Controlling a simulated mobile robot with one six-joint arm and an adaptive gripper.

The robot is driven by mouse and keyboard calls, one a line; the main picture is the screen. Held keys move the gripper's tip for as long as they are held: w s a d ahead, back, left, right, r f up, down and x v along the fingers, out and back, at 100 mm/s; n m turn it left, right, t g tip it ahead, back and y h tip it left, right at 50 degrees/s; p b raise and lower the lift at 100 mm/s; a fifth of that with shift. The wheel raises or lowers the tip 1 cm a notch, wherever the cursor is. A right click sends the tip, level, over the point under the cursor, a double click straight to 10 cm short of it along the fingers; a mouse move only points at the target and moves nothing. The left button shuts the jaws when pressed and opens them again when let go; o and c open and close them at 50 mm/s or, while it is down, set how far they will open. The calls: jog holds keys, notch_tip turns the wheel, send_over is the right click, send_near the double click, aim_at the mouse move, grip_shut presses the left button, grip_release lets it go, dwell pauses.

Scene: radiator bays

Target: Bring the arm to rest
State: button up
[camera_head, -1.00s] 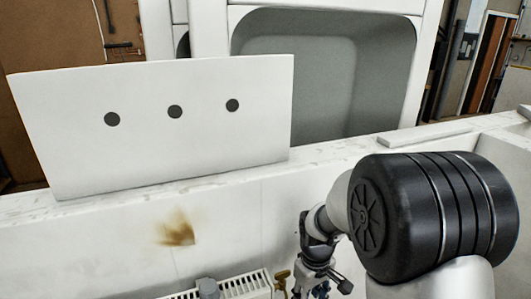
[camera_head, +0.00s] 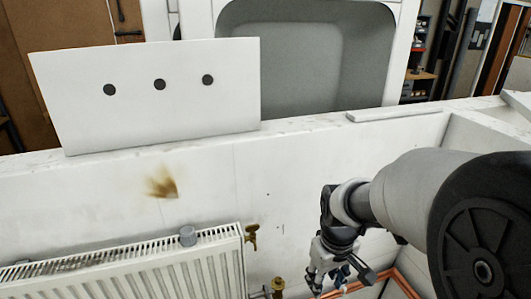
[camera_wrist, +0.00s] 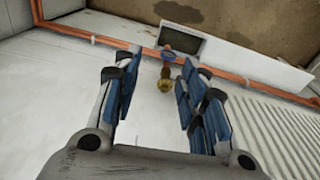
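My gripper (camera_head: 340,272) hangs at the end of my arm, in front of the white wall and to the right of the radiator in the head view. In the wrist view my gripper (camera_wrist: 160,70) has its two blue-padded fingers spread apart. Nothing is held between them. A brass fitting (camera_wrist: 168,84) shows in the gap, apparently beyond the fingers and not gripped. My arm covers the right part of the head view.
Orange pipes (camera_head: 385,278) run low on the right. A white panel with three dark holes (camera_head: 150,125) stands on the ledge.

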jog(key=s+r+m+t, duration=0.1)
jog(key=s+r+m, duration=0.1)
jog(key=s+r, duration=0.4)
jog(key=s+r+m+t, duration=0.2)
jog(key=s+r, duration=0.3)
jog(key=s, duration=0.7)
jog(key=shift+d+r, duration=0.2)
jog(key=shift+r, duration=0.15)
jog(key=shift+s, duration=0.1)
jog(key=shift+c, duration=0.7)
jog(key=shift+a, duration=0.1)
